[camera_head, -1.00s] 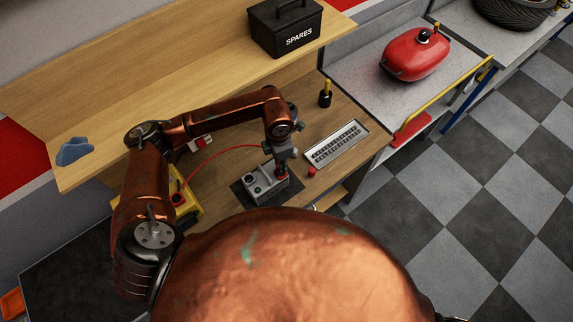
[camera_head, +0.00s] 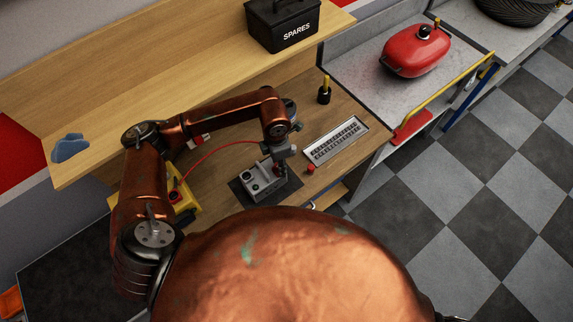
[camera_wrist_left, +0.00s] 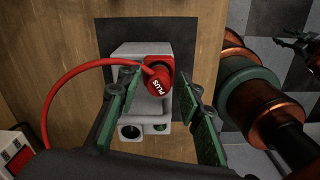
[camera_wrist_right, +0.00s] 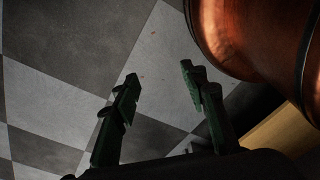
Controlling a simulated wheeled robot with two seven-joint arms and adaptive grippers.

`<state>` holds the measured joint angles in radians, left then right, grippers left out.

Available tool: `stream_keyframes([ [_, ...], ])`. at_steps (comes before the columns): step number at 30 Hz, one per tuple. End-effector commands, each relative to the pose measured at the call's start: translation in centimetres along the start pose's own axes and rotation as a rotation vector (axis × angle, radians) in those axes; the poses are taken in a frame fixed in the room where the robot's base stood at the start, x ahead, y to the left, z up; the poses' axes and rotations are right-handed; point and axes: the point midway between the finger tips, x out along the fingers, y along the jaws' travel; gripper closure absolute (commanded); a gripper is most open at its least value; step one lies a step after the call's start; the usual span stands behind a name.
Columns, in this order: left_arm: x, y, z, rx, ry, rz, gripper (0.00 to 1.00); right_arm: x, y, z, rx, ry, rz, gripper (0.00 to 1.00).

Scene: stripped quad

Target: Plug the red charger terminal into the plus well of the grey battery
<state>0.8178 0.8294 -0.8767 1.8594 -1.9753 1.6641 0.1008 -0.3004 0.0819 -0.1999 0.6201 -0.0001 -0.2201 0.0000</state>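The grey battery (camera_head: 262,184) stands on a dark mat on the workbench; it also shows in the left wrist view (camera_wrist_left: 127,60). The red charger terminal (camera_wrist_left: 158,80), marked PLUS, is at the battery's red-rimmed plus well (camera_wrist_left: 162,62), with its red cable curving left. How deep it sits is hidden. My left gripper (camera_wrist_left: 163,84) is open above the battery, its green fingers on both sides of the terminal and apart from it. In the head view the left gripper (camera_head: 281,164) hides part of the battery. My right gripper (camera_wrist_right: 160,78) is open and empty over the checkered floor.
The yellow charger (camera_head: 184,205) stands left of the battery. A red cap (camera_head: 310,169) and a slotted metal tray (camera_head: 336,142) lie to the right. A black-and-yellow tool (camera_head: 324,93) stands behind. A SPARES box (camera_head: 283,28) is on the shelf.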

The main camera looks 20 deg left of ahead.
Motion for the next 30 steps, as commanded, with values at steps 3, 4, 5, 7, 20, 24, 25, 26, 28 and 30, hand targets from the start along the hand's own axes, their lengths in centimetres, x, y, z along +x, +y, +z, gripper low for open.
stream_keyframes([
  [3,0.2,0.0,-0.2,-0.002,0.002,-0.002,0.61,0.1,-0.1,0.0,0.0,0.0,0.0,0.6],
  [4,0.2,0.1,-0.2,-0.003,0.002,-0.002,0.61,0.1,-0.1,0.0,0.0,0.0,-0.001,0.6],
  [5,0.2,0.1,-0.2,-0.003,0.002,-0.002,0.61,0.1,-0.1,0.0,0.0,0.0,-0.001,0.6],
  [7,0.2,0.1,-0.3,-0.003,0.002,-0.001,0.61,0.1,-0.1,0.0,0.001,0.0,-0.001,0.6],
  [20,-4.0,-0.1,0.3,0.0,0.002,0.01,0.61,-0.5,-0.7,-0.1,0.002,-0.003,0.018,0.6],
  [24,-6.3,-0.5,0.8,0.003,0.004,0.014,0.61,-0.4,-0.6,-0.1,0.0,-0.002,0.015,0.6],
  [25,-6.7,-0.6,1.0,0.004,0.004,0.015,0.61,-0.4,-0.6,-0.1,0.0,-0.002,0.014,0.6],
  [26,-7.0,-0.7,1.1,0.005,0.004,0.014,0.61,-0.4,-0.6,-0.1,0.0,-0.001,0.013,0.6],
  [28,-7.8,-0.9,1.3,0.007,0.007,0.015,0.61,-0.3,-0.5,-0.1,0.0,-0.001,0.012,0.6],
  [30,-8.2,-1.0,1.5,0.006,0.008,0.015,0.61,-0.3,-0.4,-0.2,0.0,-0.001,0.011,0.6],
])
